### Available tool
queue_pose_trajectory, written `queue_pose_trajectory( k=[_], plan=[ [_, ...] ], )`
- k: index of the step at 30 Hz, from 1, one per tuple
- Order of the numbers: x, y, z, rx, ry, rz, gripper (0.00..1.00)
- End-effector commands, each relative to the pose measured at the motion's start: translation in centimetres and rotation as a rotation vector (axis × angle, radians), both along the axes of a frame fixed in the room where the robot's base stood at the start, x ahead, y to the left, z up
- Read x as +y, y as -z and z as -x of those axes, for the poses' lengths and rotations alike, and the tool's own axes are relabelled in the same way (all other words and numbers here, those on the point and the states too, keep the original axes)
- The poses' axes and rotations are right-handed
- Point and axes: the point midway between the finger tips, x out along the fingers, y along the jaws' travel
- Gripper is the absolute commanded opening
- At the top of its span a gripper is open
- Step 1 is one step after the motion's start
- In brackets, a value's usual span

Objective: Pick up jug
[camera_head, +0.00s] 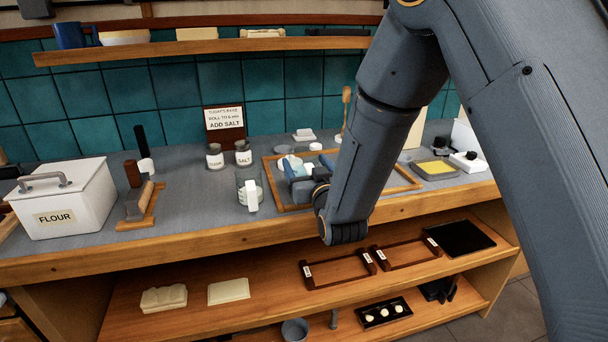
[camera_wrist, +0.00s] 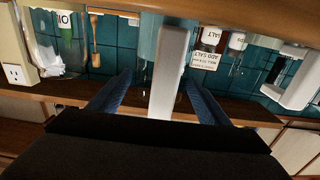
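The jug (camera_head: 252,194) stands upright on the grey counter, left of my gripper. It has a clear body and a white handle facing the front. My gripper (camera_head: 296,180) is low over the counter, to the right of the jug, in front of a tray. In the wrist view, which is upside down, the jug's white handle (camera_wrist: 172,75) lies between my two blue fingers (camera_wrist: 158,98). The fingers are open, with a gap on both sides of the handle. I cannot tell how far the handle reaches between them.
A wooden-edged tray (camera_head: 408,182) with items lies behind and under my gripper. Salt (camera_head: 243,153) and sugar-like (camera_head: 215,157) jars and a sign (camera_head: 224,124) stand behind the jug. A flour bin (camera_head: 66,198) is at left.

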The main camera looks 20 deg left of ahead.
Motion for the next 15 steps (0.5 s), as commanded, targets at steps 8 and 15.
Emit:
queue_pose_trajectory(
  k=[8, 15],
  plan=[
    [0.00, -0.01, 0.02, 0.000, 0.000, 0.000, 0.23],
    [0.01, -0.09, 0.01, -0.002, 0.000, -0.001, 0.10]
  ],
)
